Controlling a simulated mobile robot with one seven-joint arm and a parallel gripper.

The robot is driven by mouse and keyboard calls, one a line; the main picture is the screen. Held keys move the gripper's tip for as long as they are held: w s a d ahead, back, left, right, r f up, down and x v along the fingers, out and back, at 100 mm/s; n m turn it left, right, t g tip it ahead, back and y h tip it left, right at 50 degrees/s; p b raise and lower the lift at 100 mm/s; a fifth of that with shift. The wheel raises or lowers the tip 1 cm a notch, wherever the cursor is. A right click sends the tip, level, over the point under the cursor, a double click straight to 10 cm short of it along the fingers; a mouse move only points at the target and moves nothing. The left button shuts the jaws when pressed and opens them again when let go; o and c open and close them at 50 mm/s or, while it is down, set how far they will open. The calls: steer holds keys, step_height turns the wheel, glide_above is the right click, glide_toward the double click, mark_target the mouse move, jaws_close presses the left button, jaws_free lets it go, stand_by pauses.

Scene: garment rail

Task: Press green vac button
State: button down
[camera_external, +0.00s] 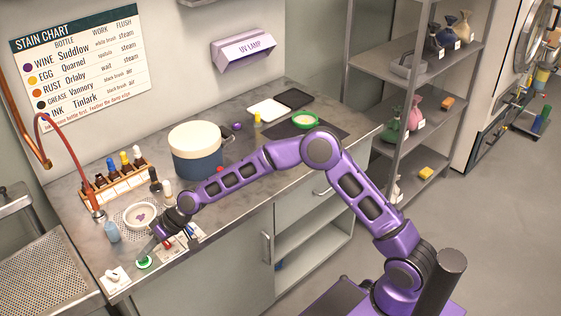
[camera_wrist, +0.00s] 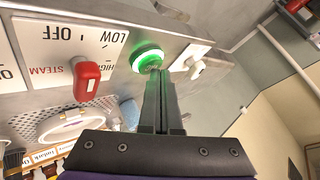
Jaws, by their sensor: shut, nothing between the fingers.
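The green button (camera_external: 144,262) is round with a pale ring, near the front left edge of the counter. In the wrist view the green button (camera_wrist: 146,55) glows bright green on a metal panel. My gripper (camera_external: 148,252) points down at it from above, its two fingers shut together and empty. In the wrist view the fingertips of my gripper (camera_wrist: 158,73) overlap the button's near edge. I cannot tell whether they press it or only touch it.
A red steam lever (camera_wrist: 87,75) stands on a white OFF/LOW/HIGH plate beside the button. A white switch (camera_wrist: 194,66) sits on its other side.

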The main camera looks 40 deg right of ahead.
mark_target(147, 259)
steer(key=shift+f, duration=0.15)
stand_by(0.3)
steer(key=shift+f, duration=0.35)
steer(key=shift+r, duration=0.25)
stand_by(0.4)
steer(key=shift+r+p, duration=1.65)
steer(key=shift+r, duration=1.45)
